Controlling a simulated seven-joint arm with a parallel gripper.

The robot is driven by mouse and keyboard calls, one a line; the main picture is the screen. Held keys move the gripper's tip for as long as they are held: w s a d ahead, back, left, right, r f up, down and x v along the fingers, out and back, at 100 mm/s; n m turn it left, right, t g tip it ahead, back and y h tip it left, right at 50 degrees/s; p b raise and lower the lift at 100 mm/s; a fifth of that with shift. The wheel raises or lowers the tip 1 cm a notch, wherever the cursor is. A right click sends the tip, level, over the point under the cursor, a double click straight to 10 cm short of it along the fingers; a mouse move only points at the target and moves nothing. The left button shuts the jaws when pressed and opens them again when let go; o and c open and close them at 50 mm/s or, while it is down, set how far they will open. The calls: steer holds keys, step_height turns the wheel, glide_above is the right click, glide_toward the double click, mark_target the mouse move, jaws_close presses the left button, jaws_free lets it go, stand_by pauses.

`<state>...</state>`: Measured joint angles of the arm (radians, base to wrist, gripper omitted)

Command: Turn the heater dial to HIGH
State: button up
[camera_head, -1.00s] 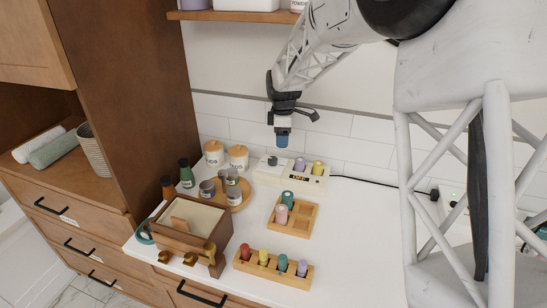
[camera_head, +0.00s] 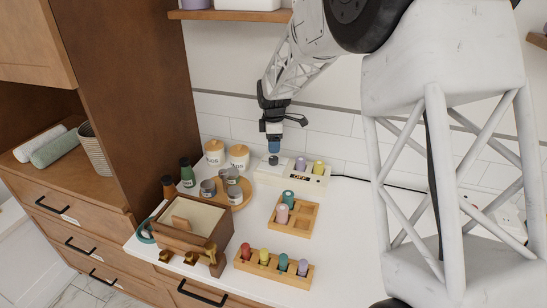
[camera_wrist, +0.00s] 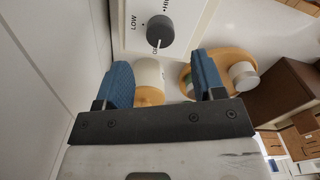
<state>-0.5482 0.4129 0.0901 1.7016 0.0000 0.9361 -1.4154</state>
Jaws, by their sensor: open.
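The heater (camera_head: 318,181) is a white box at the back of the counter, with a small display whose text is too small to read surely. Its dark grey round dial (camera_wrist: 160,31) shows in the wrist view, with a white pointer line at the OFF label. LOW is printed to its left, and a partly cut-off label starting "HI" is above. My gripper (camera_head: 273,158) is over the heater's left end, pointing down, and mostly hides the dial in the head view. In the wrist view its blue fingers (camera_wrist: 164,80) are apart and empty, with the dial beyond them, roughly centred.
Two coloured rollers (camera_head: 309,166) stand in the heater, right of the dial. Lidded jars (camera_head: 238,156) and a round wooden tray (camera_head: 243,201) are close on the left. A divided wooden tray (camera_head: 300,226) and a roller rack (camera_head: 262,270) are in front. The tiled wall is close behind.

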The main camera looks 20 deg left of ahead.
mark_target(273, 158)
steer(key=shift+f, duration=3.2)
steer(key=c, duration=0.9)
